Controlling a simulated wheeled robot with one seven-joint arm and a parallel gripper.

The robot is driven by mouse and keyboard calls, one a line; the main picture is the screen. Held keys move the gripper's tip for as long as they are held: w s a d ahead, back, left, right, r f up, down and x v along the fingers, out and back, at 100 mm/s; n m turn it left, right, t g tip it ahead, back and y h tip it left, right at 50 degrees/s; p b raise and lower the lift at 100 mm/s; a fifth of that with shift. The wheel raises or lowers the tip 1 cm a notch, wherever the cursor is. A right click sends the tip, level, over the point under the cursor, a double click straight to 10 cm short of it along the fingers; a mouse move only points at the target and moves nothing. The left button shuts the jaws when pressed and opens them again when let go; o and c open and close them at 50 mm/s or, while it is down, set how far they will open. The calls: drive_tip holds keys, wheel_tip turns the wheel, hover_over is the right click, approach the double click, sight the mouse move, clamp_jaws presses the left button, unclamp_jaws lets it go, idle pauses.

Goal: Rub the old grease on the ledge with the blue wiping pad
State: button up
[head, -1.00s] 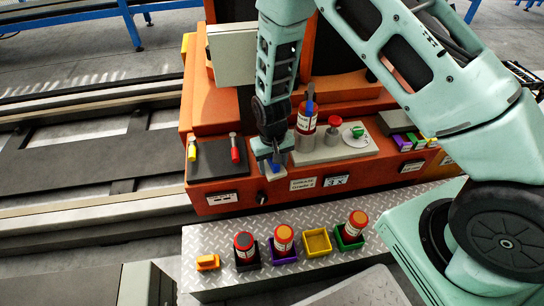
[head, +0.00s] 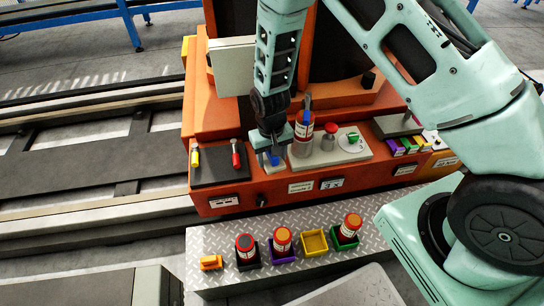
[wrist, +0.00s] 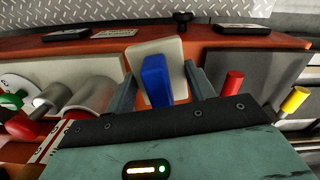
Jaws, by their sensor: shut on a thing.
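My gripper (head: 272,160) is shut on the blue wiping pad (head: 274,159). In the wrist view the pad's blue block (wrist: 155,78) stands between the two fingers, with a pale plate at its base that seems part of it. The pad is over the front of the orange ledge (wrist: 208,44), between a dark plate and a grey plate. I cannot tell whether it touches the ledge. No old grease shows clearly; the pad and gripper may hide it.
The dark plate (head: 212,176) with red and yellow levers lies left of my gripper. A labelled bottle (head: 304,126) and a red knob (head: 330,130) stand close on its right.

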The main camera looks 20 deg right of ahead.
drive_tip(key=shift+r, duration=0.15)
wheel_tip(320, 180, up, 3)
drive_tip(key=p, duration=0.3)
idle(0.5)
